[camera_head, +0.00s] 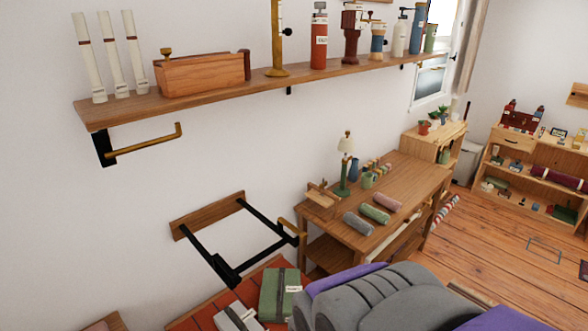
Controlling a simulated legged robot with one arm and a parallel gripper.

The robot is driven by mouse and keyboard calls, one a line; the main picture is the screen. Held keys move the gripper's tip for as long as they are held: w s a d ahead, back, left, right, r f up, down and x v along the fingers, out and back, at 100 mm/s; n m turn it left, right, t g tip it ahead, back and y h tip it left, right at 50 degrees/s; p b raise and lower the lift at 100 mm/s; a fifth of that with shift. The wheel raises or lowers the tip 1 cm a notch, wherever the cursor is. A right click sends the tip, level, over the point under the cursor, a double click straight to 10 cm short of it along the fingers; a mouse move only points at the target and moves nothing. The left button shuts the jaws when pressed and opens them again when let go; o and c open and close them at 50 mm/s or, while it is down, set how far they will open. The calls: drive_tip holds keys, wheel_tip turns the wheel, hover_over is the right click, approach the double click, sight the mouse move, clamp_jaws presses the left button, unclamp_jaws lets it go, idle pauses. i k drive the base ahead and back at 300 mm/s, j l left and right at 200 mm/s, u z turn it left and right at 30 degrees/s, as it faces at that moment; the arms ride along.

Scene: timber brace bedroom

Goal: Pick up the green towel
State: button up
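A rolled green towel (375,213) lies on the wooden table (412,182) against the wall. It lies between a rolled grey towel (357,224) and a rolled pink towel (388,202). A folded green bundle with a dark strap and a small label (274,295) lies on a reddish slatted surface at the bottom; I cannot tell whether it is also a towel. Grey and purple parts of my own body fill the bottom right and hide part of the floor. I cannot make out my gripper's fingertips in this view.
A wall shelf (200,98) with bottles and a wooden box crosses the top. A black folding bracket (212,258) juts from the wall left of the table. A green lamp (345,165) stands behind the towels. Wooden floor (490,240) lies open at right.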

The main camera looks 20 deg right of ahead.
sight(381, 217)
drive_tip(key=z, duration=1.25)
